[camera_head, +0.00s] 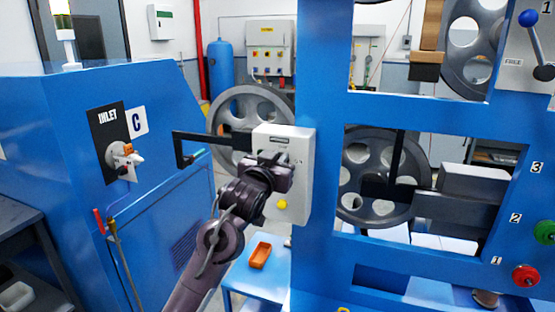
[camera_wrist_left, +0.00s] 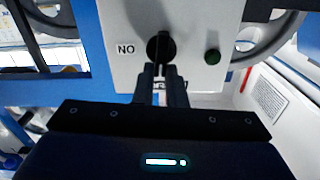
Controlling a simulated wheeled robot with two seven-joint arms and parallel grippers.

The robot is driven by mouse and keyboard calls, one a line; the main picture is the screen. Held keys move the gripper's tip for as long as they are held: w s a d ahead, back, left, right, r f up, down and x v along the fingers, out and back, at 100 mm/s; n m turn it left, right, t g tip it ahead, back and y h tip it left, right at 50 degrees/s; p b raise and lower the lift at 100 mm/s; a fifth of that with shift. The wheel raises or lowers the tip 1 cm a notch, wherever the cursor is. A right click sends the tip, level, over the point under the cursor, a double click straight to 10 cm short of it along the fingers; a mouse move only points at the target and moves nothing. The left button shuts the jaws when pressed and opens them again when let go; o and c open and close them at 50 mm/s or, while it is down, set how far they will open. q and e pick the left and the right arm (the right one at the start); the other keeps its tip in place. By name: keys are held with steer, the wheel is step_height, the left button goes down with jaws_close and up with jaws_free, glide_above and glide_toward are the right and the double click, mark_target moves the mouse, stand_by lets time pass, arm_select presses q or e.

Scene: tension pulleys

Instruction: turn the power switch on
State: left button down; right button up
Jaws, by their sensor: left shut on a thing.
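The power switch is a black rotary knob (camera_wrist_left: 160,46) on the face of a light grey box. The box (camera_head: 303,190) is fixed to the left side of the blue frame in the head view. My left gripper (camera_head: 276,163) is at the box's face and hides the knob in that view. In the left wrist view my left gripper (camera_wrist_left: 162,78) is shut on the knob, its dark fingers pointing straight at it. My right gripper is in neither view.
A yellow knob (camera_head: 282,204) is low on the box. The blue frame (camera_head: 325,110) with pulleys stands right. A blue cabinet (camera_head: 70,130) stands left.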

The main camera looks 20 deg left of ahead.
arm_select(q)
steer(key=m+b, duration=0.1)
steer(key=m, duration=0.3)
steer(key=d+f+m+b, duration=0.1)
steer(key=m, duration=0.3)
steer(key=m+b, duration=0.1)
steer(key=m, duration=0.3)
steer(key=shift+d+f+b, duration=0.2)
steer(key=shift+d+b, duration=0.05)
steer(key=shift+b, duration=0.05)
steer(key=shift+d+f+m+b, duration=0.15)
steer(key=shift+m+b, duration=0.5)
steer(key=shift+m, duration=0.55)
steer(key=shift+a+f+m+b, duration=0.15)
steer(key=shift+m+b, duration=0.5)
steer(key=shift+m, duration=0.55)
steer(key=shift+d, duration=0.1)
steer(key=c, duration=1.5)
jaws_free()
